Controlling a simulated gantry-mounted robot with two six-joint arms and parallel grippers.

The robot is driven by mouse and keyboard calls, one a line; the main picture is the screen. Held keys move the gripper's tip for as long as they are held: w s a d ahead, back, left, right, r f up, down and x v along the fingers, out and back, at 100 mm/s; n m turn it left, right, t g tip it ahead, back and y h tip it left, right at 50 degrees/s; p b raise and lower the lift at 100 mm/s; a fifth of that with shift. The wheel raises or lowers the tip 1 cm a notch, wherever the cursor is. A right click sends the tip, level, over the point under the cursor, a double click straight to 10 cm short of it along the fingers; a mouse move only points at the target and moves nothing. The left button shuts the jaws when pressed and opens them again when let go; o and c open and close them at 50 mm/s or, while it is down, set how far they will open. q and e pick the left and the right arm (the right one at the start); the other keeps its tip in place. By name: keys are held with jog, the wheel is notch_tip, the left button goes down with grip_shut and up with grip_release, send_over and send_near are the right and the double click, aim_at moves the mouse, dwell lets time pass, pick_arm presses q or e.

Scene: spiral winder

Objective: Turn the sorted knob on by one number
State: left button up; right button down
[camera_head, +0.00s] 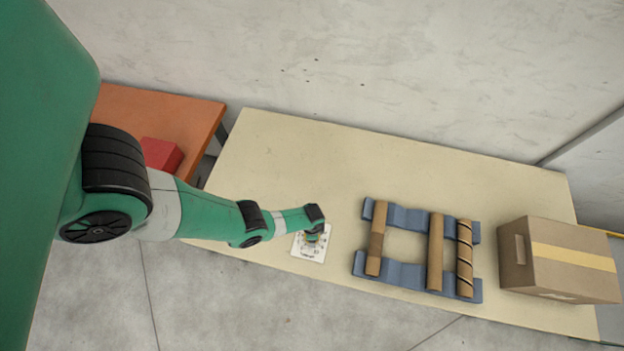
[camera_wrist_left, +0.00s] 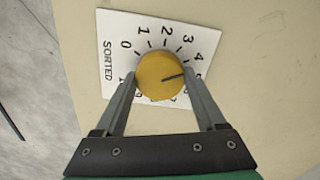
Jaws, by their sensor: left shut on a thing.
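The sorted knob (camera_wrist_left: 157,70) is a round yellow dial with a dark pointer line, on a white plate (camera_wrist_left: 115,28) marked SORTED. The numbers 0 to 4 read clearly around it; those further round are partly covered by my fingers. The pointer line aims right and slightly up, past the 4, near a partly hidden mark. My left gripper (camera_wrist_left: 160,76) is shut on the knob, one finger on each side. In the head view the plate (camera_head: 301,251) lies near the table's front edge under my left gripper (camera_head: 315,237), which hides the knob. My right gripper is not in view.
A blue rack (camera_head: 405,216) holding brown tubes (camera_head: 436,250) stands right of the plate on the cream table (camera_head: 270,150). A cardboard box (camera_head: 555,270) sits at the far right. A red block (camera_head: 161,153) rests on an orange table (camera_head: 190,108) at the left.

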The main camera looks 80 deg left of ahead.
pick_arm(q)
jog(key=o, duration=1.3)
notch_tip(320, 180, up, 12)
jog(key=p, duration=1.1)
jog(key=shift+f, duration=0.15)
